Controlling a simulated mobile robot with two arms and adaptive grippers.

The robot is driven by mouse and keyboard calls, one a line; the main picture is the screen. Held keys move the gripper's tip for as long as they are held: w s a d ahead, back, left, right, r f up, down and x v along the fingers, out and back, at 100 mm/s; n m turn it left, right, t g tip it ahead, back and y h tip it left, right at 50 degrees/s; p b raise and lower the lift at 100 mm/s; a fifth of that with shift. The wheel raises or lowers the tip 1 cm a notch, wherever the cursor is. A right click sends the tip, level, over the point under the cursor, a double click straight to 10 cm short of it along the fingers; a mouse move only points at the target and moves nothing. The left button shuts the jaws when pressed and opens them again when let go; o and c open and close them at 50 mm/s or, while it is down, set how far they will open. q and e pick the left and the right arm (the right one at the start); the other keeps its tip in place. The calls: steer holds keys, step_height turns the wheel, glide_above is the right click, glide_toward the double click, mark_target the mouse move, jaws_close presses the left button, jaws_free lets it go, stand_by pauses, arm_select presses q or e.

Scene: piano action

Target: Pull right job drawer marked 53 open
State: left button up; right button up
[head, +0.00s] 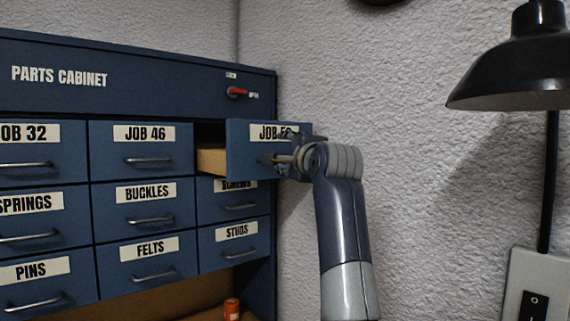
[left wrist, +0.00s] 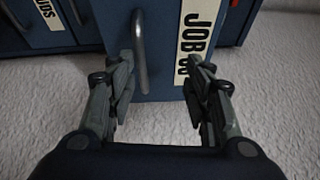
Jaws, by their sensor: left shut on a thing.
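The right job drawer (head: 246,150) is blue and stands pulled out of the parts cabinet, with its light wooden side showing. Its white label (head: 268,131) reads JOB 5 and its last digit is partly hidden. The drawer front also shows in the left wrist view (left wrist: 165,55), with the label (left wrist: 196,30) and the metal handle (left wrist: 140,52). My left gripper (head: 285,160) is at this drawer's front and shut on the handle. In the left wrist view its fingers (left wrist: 162,88) stand on both sides, and the exact contact is hard to see. My right gripper is not in view.
The blue parts cabinet (head: 170,72) has closed drawers, among them JOB 46 (head: 140,162), BUCKLES and FELTS. A red latch (head: 237,92) is above the open drawer. A white wall (head: 410,70) is close on the right.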

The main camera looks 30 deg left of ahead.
arm_select(q)
steer(key=s+d+r+b, duration=0.2)
steer(key=s+d, duration=0.3)
steer(key=shift+r+t+y+b, duration=0.3)
steer(key=shift+b, duration=0.1)
stand_by(0.3)
steer(key=shift+s, duration=0.15)
